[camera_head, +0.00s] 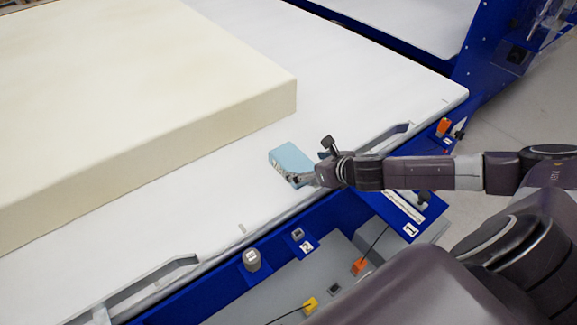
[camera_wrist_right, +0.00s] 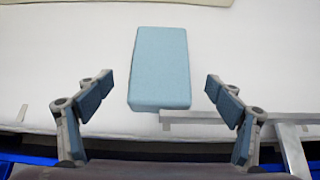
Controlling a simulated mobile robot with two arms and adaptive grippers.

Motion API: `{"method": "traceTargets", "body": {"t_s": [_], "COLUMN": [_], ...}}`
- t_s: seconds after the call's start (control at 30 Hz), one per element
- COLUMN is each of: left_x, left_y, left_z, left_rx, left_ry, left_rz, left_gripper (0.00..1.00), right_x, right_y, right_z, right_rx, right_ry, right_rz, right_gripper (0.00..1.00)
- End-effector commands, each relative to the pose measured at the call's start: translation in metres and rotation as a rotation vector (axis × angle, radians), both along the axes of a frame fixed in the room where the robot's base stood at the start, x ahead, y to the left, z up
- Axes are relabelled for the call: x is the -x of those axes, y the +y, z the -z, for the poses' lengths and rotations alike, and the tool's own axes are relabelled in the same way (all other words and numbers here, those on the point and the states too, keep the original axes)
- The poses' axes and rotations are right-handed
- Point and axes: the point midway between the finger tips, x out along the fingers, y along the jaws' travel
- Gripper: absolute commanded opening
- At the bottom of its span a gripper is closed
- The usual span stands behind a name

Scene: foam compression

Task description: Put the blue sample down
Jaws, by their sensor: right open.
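The blue sample (camera_head: 290,161) is a small light-blue block lying on the white table top (camera_head: 338,92), near its front edge. It also shows in the right wrist view (camera_wrist_right: 160,66), lying between and just ahead of the two open fingers, with a gap on each side. My right gripper (camera_head: 300,178) is at the sample's near side in the head view. In the right wrist view the right gripper (camera_wrist_right: 157,90) is wide open and holds nothing. My left gripper is not in view.
A large cream foam block (camera_head: 130,80) covers the table's left and back. A grey metal bracket (camera_head: 385,142) lies along the front edge, close to the sample. A blue frame (camera_head: 345,212) with a knob (camera_head: 252,260) and orange parts runs below.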

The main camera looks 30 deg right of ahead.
Motion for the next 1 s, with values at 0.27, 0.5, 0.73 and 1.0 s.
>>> {"method": "traceTargets", "body": {"t_s": [0.27,0.5,0.73,1.0], "left_x": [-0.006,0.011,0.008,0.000], "left_y": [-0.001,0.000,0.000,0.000], "left_z": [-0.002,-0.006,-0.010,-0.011], "left_rx": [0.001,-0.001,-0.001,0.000], "left_ry": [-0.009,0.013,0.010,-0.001], "left_rz": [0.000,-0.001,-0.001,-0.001], "left_gripper": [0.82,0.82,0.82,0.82], "right_x": [-0.018,-0.032,-0.055,-0.062], "right_y": [0.000,0.002,0.003,0.005], "right_z": [0.014,0.024,0.041,0.048], "right_rx": [0.011,0.009,0.008,0.010], "right_ry": [-0.002,-0.002,-0.002,-0.001], "right_rz": [-0.004,-0.003,-0.001,-0.005], "right_gripper": [0.86,0.86,0.86,0.86]}}
